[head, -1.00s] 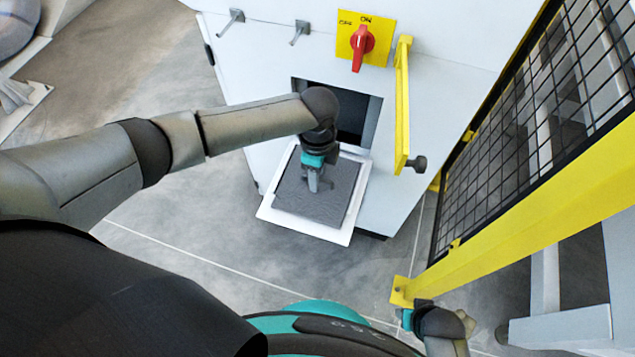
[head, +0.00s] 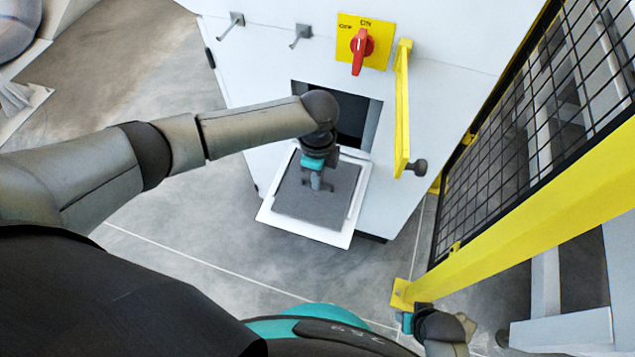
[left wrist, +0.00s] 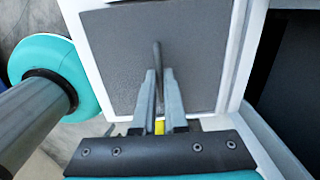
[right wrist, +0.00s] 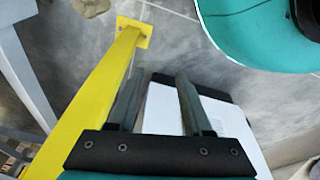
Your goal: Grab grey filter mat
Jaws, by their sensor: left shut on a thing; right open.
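The grey filter mat (head: 305,205) is a flat, dark grey square lying in a white frame or open flap (head: 275,221) at the front of the white machine. It also fills much of the left wrist view (left wrist: 112,60), where a thin grey upright piece rises from its surface. My left gripper (head: 317,186) is over the mat, with its fingers close together and shut on that upright piece (left wrist: 157,60). My right gripper (right wrist: 157,88) is open and empty, low beside the yellow post. Its arm shows at the lower right of the head view.
Behind the mat is a dark opening (head: 355,120) in the white machine (head: 260,60). A yellow handle (head: 402,110) and a red switch (head: 359,50) are on its front. A yellow-framed mesh fence (head: 520,130) stands on the right.

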